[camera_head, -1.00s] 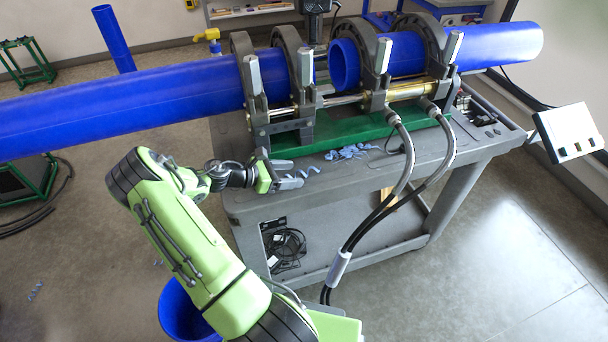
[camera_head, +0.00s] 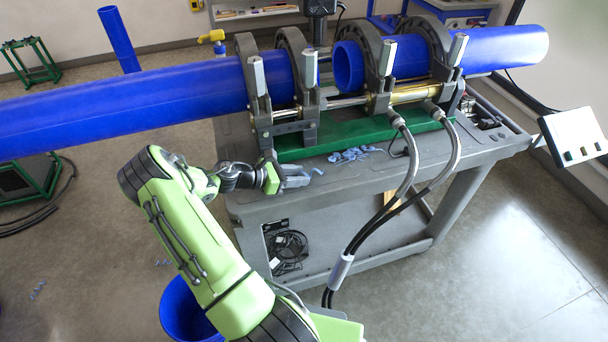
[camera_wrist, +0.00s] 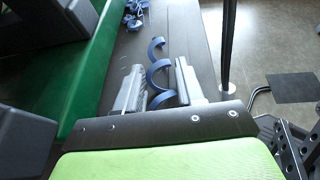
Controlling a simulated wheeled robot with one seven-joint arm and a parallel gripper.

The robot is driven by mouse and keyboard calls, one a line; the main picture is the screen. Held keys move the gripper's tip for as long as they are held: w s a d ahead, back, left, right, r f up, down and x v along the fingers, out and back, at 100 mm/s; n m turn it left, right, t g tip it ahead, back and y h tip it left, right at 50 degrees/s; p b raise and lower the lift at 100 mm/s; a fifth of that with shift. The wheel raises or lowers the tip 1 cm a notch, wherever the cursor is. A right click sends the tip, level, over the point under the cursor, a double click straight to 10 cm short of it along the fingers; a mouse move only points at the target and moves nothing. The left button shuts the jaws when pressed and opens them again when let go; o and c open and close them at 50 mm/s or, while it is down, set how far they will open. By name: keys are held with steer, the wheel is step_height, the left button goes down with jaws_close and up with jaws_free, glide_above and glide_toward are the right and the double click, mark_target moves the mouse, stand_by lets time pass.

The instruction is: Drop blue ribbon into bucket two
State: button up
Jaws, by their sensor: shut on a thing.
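My gripper (camera_head: 297,178) is at the near edge of the cart's grey top, low over it. In the wrist view my gripper (camera_wrist: 160,88) has its two grey fingers on either side of a curled blue ribbon (camera_wrist: 160,74) and is shut on it. The ribbon's curl sticks out beyond the fingertips, and a bit of it (camera_head: 318,170) shows past them in the head view. A pile of blue ribbons (camera_head: 350,154) lies further along the cart top. A blue bucket (camera_head: 181,308) stands on the floor, partly hidden behind my arm. No number shows on it.
Clamps (camera_head: 262,95) holding large blue pipes (camera_head: 130,98) rise behind my gripper above a green base (camera_head: 340,137). Grey hoses (camera_head: 405,185) hang over the cart's front to the right. Ribbon scraps (camera_head: 37,290) lie on the floor at left.

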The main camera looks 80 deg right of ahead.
mark_target(296, 175)
step_height(296, 175, up, 10)
steer(key=p, duration=0.2)
steer(key=shift+p, duration=0.3)
